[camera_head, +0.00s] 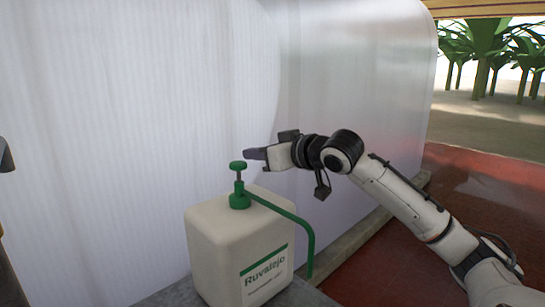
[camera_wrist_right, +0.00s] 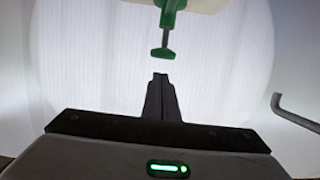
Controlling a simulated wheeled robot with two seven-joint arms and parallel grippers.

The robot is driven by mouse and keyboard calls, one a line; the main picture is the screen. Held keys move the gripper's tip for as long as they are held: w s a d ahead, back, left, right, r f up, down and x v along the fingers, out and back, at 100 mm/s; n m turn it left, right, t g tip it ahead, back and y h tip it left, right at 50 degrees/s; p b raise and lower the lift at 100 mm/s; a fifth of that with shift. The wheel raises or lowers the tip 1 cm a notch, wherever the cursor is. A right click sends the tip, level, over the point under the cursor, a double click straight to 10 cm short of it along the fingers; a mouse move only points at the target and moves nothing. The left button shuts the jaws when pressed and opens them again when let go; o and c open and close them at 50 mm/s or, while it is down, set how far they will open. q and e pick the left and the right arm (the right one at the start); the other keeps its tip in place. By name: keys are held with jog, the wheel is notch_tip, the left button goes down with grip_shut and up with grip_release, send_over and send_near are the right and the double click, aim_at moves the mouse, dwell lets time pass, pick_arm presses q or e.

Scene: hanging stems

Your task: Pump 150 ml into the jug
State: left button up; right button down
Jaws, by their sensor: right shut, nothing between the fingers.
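A white canister (camera_head: 235,245) labelled "Ruvalejo" stands on a grey surface, with a green pump on top. The pump's round green knob (camera_head: 238,165) stands raised above its collar, and a green spout (camera_head: 300,222) bends right and down. In the right wrist view the knob (camera_wrist_right: 163,53) and part of the canister (camera_wrist_right: 190,4) show at the top. My right gripper (camera_head: 248,153) is shut and empty, close above and slightly right of the knob, apparently apart from it. Its closed fingertips (camera_wrist_right: 161,78) point toward the knob. No jug shows; the spout's lower end is near the frame's bottom.
A translucent ribbed wall (camera_head: 130,120) rises right behind the canister and my right gripper. The grey slab (camera_head: 175,293) holds the canister. A red floor (camera_head: 400,250) lies to the right, with green plants (camera_head: 485,45) beyond. Dark parts at the left edge are unclear.

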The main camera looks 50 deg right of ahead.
jog(key=b+v, duration=0.1)
jog(key=v, duration=0.5)
jog(key=shift+r, duration=0.1)
dwell(0.4)
